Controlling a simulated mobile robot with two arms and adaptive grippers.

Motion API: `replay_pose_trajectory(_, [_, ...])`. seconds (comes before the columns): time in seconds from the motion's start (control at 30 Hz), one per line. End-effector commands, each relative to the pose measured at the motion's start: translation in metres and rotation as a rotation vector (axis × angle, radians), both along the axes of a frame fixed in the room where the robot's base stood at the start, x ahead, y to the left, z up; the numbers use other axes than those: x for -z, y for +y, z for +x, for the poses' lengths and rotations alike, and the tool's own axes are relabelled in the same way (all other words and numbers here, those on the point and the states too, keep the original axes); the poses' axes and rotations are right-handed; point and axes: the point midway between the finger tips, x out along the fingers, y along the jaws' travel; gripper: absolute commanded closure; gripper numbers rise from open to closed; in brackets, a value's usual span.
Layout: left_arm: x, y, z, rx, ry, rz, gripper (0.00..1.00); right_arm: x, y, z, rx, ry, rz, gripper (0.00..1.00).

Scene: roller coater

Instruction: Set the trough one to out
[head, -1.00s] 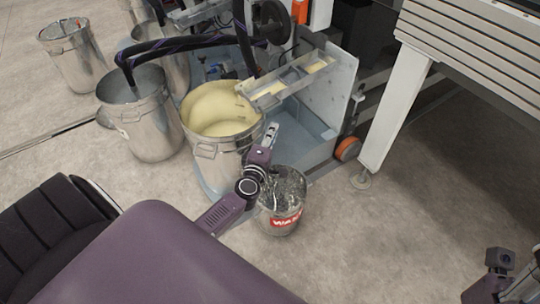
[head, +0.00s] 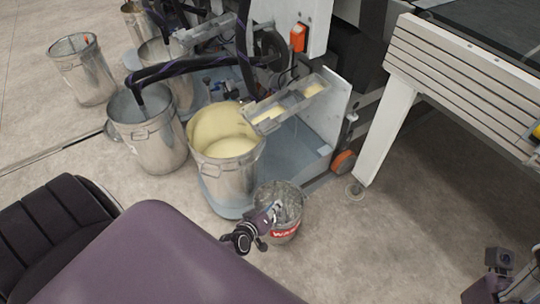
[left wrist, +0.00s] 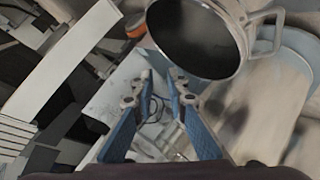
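The grey trough (head: 292,103) with yellowish paint in its sections rests at the rim of the steel pail of yellow paint (head: 228,182), against the machine's light side plate. My left gripper (head: 277,208) is low in the head view, over the near side of a small labelled bucket (head: 284,229), well below and apart from the trough. In the left wrist view my left gripper (left wrist: 161,74) shows two blue fingers spread apart with nothing clearly between them. I cannot tell the trough in that view.
A steel pail with a black hose (head: 148,132) stands left of the paint pail. A blue tray (head: 300,150) lies under the trough. A white machine leg (head: 385,130) stands to the right. An orange wheel (head: 343,160) is close by.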

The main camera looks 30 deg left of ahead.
Motion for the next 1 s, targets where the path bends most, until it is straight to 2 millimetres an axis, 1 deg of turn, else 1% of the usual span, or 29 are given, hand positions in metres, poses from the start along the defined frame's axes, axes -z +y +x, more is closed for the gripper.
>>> replay_pose_trajectory(0.03, [0.001, -0.003, -0.009, 0.021, 0.026, 0.018, 0.86, -0.01, 0.0, 0.0, 0.0, 0.0, 0.0, 0.57])
replay_pose_trajectory(0.1, [0.007, -0.008, -0.019, 0.05, 0.057, 0.042, 0.86, -0.015, 0.0, 0.0, 0.0, 0.0, 0.0, 0.57])
replay_pose_trajectory(0.3, [0.02, -0.016, -0.042, 0.115, 0.123, 0.094, 0.86, -0.026, 0.0, 0.0, 0.0, 0.0, 0.0, 0.57])
replay_pose_trajectory(0.4, [0.025, -0.018, -0.049, 0.133, 0.142, 0.109, 0.86, -0.028, 0.0, 0.0, 0.0, 0.0, 0.0, 0.57])
replay_pose_trajectory(0.57, [0.028, -0.02, -0.053, 0.145, 0.153, 0.116, 0.86, -0.029, 0.0, 0.0, 0.0, 0.0, 0.0, 0.57])
replay_pose_trajectory(1.0, [0.028, -0.02, -0.053, 0.144, 0.153, 0.115, 0.86, -0.029, 0.0, 0.0, 0.0, 0.0, 0.0, 0.57])
